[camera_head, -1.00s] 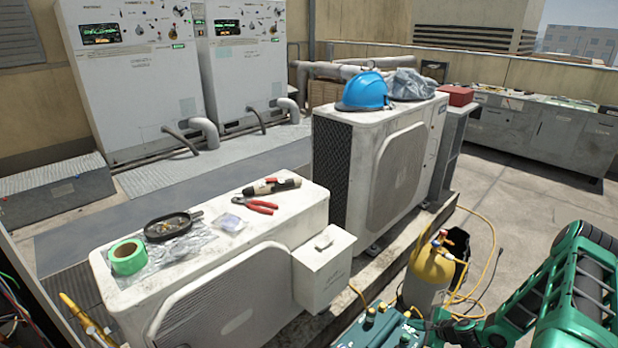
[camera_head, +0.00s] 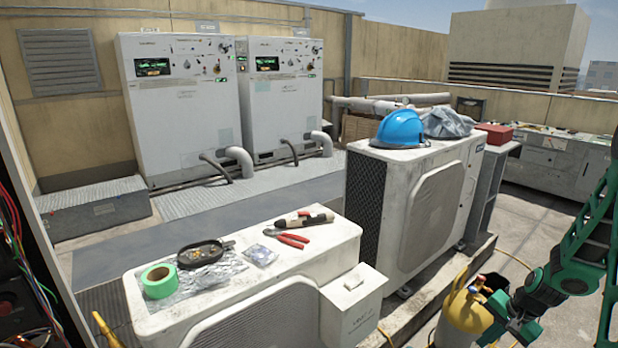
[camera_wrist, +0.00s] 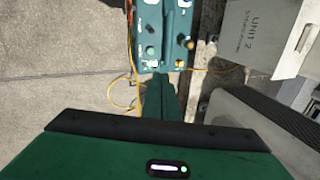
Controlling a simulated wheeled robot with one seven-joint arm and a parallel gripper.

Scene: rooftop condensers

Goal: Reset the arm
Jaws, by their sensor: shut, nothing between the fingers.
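My green arm (camera_head: 560,282) reaches in from the right edge of the head view and bends down beside the yellow cylinder (camera_head: 462,312). In the wrist view, my gripper (camera_wrist: 163,82) is a narrow green shape beyond the broad green and black wrist housing. Its fingers are together, with nothing seen between them. It points toward a teal box with knobs (camera_wrist: 152,42), which lies below or beyond it; I cannot tell the gap. The fingertips are not clear in the head view.
A taller condenser (camera_head: 432,220) carries a blue helmet (camera_head: 401,129). A yellow hose (camera_wrist: 122,92) lies on the concrete near the box.

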